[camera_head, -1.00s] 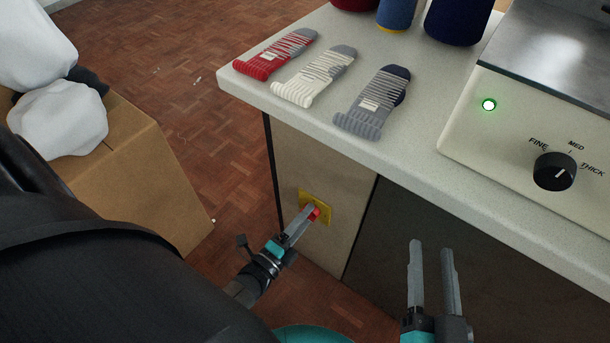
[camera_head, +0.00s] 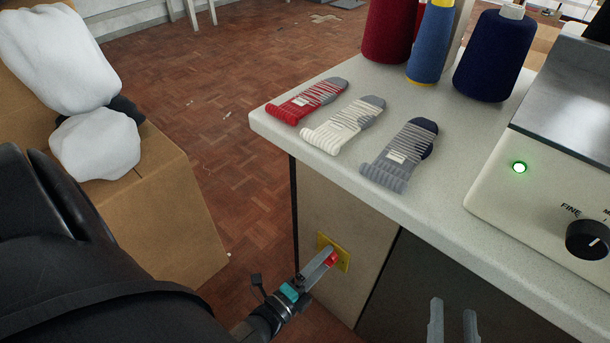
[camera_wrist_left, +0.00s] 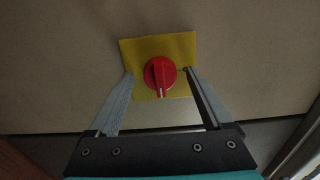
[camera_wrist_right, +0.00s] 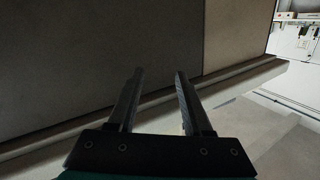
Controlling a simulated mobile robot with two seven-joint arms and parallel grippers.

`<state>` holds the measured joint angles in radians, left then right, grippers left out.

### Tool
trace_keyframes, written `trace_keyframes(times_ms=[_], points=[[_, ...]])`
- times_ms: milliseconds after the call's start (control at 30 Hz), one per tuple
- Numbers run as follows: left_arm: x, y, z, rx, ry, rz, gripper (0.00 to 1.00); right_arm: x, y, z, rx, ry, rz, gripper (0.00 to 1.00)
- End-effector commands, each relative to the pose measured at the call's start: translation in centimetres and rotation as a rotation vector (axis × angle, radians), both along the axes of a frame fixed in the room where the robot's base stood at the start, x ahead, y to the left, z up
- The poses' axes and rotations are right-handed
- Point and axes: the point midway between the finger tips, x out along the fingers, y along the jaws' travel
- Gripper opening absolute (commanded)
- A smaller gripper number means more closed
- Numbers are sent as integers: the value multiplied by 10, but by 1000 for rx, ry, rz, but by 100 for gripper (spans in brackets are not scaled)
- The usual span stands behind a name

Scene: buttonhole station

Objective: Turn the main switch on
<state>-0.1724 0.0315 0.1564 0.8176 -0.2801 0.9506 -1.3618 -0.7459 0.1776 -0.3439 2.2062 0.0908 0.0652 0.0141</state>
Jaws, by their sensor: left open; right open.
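The main switch is a red rotary knob (camera_wrist_left: 160,74) on a yellow plate (camera_wrist_left: 180,47), fixed to the beige side panel of the bench. The knob's pale mark points down, slightly right, in the left wrist view. My left gripper (camera_wrist_left: 158,74) is open, with one finger on each side of the knob. In the head view the knob (camera_head: 332,258) shows red at the tips of my left gripper (camera_head: 322,264), in front of the plate (camera_head: 342,253). Whether the fingers touch it, I cannot tell. My right gripper (camera_head: 453,318) is open and empty in front of the dark panel.
The bench top (camera_head: 300,142) overhangs the switch. It holds three socks (camera_head: 345,125), yarn cones (camera_head: 495,50) and a machine (camera_head: 500,185) with a lit green lamp (camera_head: 519,168) and a dial (camera_head: 588,240). A cardboard box (camera_head: 165,225) with white bundles stands at left.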

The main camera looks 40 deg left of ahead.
Motion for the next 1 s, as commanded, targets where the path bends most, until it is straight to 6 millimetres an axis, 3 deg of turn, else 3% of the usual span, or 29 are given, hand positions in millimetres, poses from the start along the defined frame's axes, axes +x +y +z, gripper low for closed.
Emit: trace_keyframes(times_ms=[167,367,733,1000], points=[[-4,0,0,0,0,0,84,0,0,0,-4,7,2,50],[-27,2,1,-1,3,0,84,6,-4,-4,-51,73,5,50],[-112,9,0,0,5,1,84,11,-15,-17,-149,224,9,50],[-147,12,0,1,2,0,84,11,-16,-19,-158,238,10,50]])
